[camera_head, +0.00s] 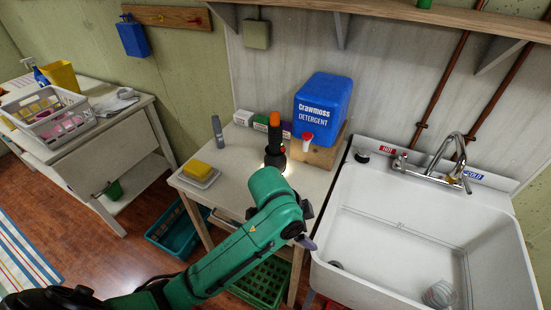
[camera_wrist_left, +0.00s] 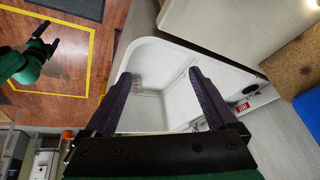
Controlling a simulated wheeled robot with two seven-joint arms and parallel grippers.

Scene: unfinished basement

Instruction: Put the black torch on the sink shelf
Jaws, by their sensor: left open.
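The black torch (camera_head: 275,150) stands upright on the side table left of the sink, with an orange part at its top and a bright glow beside its base. The wooden sink shelf (camera_head: 400,12) runs along the wall above the sink. My left gripper (camera_head: 308,242) is in front of the table, near the sink's left edge and nearer to me than the torch. In the left wrist view its two dark fingers (camera_wrist_left: 160,75) are spread, with nothing between them. My right gripper (camera_wrist_left: 50,36) shows there at the upper left, fingers apart and empty.
A blue detergent container (camera_head: 322,105) on a wooden block stands right of the torch. A grey tube (camera_head: 217,130) and a yellow sponge (camera_head: 198,169) are to its left. The white sink (camera_head: 400,215) has a tap at its back. Brackets and copper pipes are under the shelf.

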